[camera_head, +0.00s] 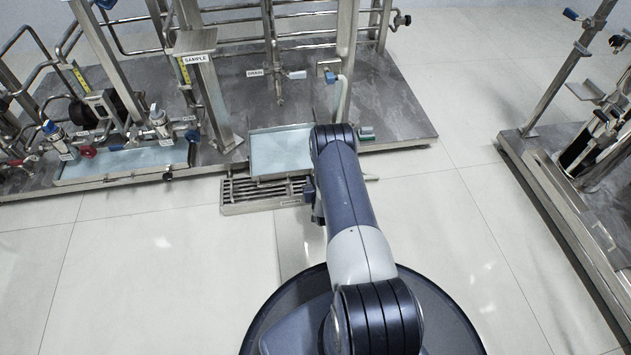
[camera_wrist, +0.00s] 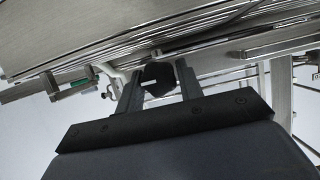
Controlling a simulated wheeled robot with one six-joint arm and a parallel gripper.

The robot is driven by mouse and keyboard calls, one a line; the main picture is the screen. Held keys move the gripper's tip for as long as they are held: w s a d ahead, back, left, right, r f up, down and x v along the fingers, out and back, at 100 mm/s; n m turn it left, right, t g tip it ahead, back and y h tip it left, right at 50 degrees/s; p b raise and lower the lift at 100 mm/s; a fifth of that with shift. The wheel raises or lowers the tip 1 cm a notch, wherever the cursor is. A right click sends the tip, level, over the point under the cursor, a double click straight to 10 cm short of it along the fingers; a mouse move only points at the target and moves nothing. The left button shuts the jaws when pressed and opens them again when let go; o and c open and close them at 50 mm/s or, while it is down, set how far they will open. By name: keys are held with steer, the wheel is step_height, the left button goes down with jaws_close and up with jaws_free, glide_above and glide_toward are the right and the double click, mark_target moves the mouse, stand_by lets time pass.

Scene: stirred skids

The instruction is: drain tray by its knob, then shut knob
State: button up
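A shallow metal tray (camera_head: 282,152) with a pale blue surface sits at the front edge of the skid, left of my arm. In the wrist view, a black faceted knob (camera_wrist: 157,72) with a small white mark lies between the two fingers of my gripper (camera_wrist: 159,82). The knob fills the gap, with a finger against each side, so the gripper looks shut on it. Whether the tray holds liquid is hard to tell.
A slatted floor drain (camera_head: 262,195) lies below the tray. A longer tray (camera_head: 125,161) is at left. Another skid (camera_head: 565,195) stands right, with clear floor between.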

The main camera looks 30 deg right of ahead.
steer(key=c, duration=0.5)
steer(key=shift+c, duration=0.2)
steer(key=shift+a+n+h, duration=0.15)
steer(key=shift+n+h, duration=0.65)
steer(key=shift+n, duration=0.4)
steer(key=shift+f+n+g+h, duration=0.1)
steer(key=shift+n+g+h, duration=0.2)
steer(key=shift+n+h, duration=0.75)
steer(key=n+h, duration=0.1)
steer(key=n, duration=0.2)
steer(key=shift+a, duration=0.1)
steer(key=shift+f+n+h, duration=0.1)
steer(key=shift+n+h, duration=0.55)
steer(key=shift+n, duration=0.6)
steer(key=shift+t, duration=0.4)
